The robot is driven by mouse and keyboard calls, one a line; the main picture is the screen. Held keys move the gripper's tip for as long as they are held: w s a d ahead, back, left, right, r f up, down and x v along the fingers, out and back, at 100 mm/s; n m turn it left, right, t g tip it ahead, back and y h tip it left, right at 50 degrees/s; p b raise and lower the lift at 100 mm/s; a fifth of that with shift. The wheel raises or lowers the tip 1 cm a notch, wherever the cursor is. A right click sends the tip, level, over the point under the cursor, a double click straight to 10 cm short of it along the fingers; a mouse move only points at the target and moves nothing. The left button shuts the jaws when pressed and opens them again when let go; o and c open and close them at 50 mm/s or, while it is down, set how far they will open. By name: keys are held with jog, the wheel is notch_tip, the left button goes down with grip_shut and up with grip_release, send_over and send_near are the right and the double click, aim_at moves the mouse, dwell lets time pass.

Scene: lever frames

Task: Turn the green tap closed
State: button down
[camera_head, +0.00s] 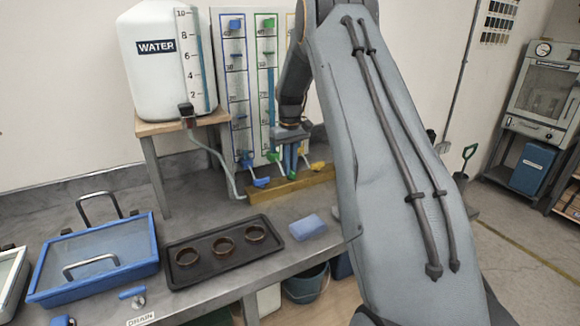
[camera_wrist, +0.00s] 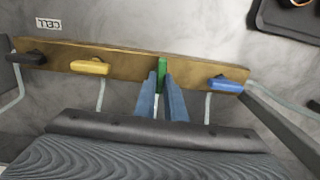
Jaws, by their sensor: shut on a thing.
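The green tap (camera_wrist: 161,64) is on a wooden strip between the yellow and blue taps. In the wrist view its handle points across the strip, while the yellow and blue handles lie roughly along it. My gripper (camera_wrist: 162,84) has its two blue fingers on either side of the green handle and is shut on it. In the head view my gripper (camera_head: 290,168) reaches down in front of the gauge panel. A bit of the green tap (camera_head: 275,158) shows left of the fingers; the rest is hidden.
The blue tap (camera_wrist: 228,84) is close on the right, the yellow tap (camera_wrist: 90,67) on the left, and a black tap (camera_wrist: 27,58) farther left. Thin tubes run by the strip. A black tray (camera_head: 205,270) with three rings and a blue sponge (camera_head: 307,227) lie on the bench.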

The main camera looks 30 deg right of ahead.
jog(key=shift+m, duration=0.3)
jog(key=m+b, duration=0.2)
jog(key=m, duration=0.2)
jog(key=shift+d+m, duration=0.15)
jog(key=shift+m, duration=0.15)
jog(key=m+b, duration=0.1)
jog(key=m, duration=0.4)
jog(key=shift+d+r, duration=0.1)
jog(key=m, duration=0.4)
jog(key=shift+s+b, duration=0.1)
jog(key=shift+b, duration=0.25)
jog(key=shift+s+d+m, duration=0.1)
jog(key=shift+m, duration=1.7)
jog(key=c, duration=1.8)
grip_release()
